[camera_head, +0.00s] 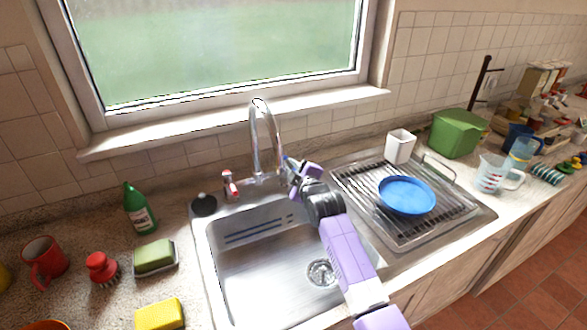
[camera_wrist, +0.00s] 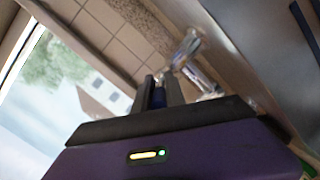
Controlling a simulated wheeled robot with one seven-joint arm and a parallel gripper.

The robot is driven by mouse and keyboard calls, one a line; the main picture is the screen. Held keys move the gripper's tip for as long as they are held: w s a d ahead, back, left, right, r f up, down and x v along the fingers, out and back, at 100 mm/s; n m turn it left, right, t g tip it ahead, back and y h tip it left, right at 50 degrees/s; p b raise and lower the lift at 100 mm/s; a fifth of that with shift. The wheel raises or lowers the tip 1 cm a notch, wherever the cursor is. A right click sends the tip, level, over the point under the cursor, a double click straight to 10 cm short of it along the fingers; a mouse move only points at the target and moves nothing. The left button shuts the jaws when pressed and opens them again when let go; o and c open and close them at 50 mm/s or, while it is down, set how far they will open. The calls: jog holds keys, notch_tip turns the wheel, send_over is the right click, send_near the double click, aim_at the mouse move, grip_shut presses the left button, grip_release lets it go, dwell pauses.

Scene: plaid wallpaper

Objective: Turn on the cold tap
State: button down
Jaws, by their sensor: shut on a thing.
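The cold tap (camera_head: 289,163), with a blue part showing, is on the right of the tall chrome spout (camera_head: 257,130) behind the sink. The hot tap (camera_head: 229,182), with a red mark, stands on the left of the spout. My gripper (camera_head: 296,174) is at the cold tap, its fingers closed around the tap's handle. In the wrist view, the blue part (camera_wrist: 158,97) shows between my fingers (camera_wrist: 160,88), with chrome metal just beyond. Most of the cold tap is hidden by my gripper, so its turned position cannot be told. No water shows from the spout.
The steel sink basin (camera_head: 260,262) lies below my arm. A drying rack (camera_head: 365,196) with a blue plate (camera_head: 407,195) and a white cup (camera_head: 400,147) is on the right. A green bottle (camera_head: 140,208) and sponges stand left. The window sill (camera_head: 200,131) is behind the spout.

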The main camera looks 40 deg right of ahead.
jog(key=shift+d+f, duration=0.1)
jog(key=shift+d, duration=0.05)
jog(key=shift+s+d+n+y+b, duration=0.1)
jog(key=shift+d+n+y+b, duration=0.1)
jog(key=shift+n+y+b, duration=0.35)
jog(key=shift+d+f+n+t+y+b, duration=0.3)
jog(key=shift+y+b, duration=0.15)
jog(key=shift+b, duration=0.5)
jog(key=shift+d+r+n+y+b, duration=0.1)
jog(key=shift+n+y+b, duration=0.3)
jog(key=shift+b, duration=0.65)
jog(key=shift+r+y+b, duration=0.15)
jog(key=shift+y+b, duration=0.35)
jog(key=shift+b, duration=0.25)
jog(key=shift+r, duration=0.1)
jog(key=c, duration=1.4)
grip_release()
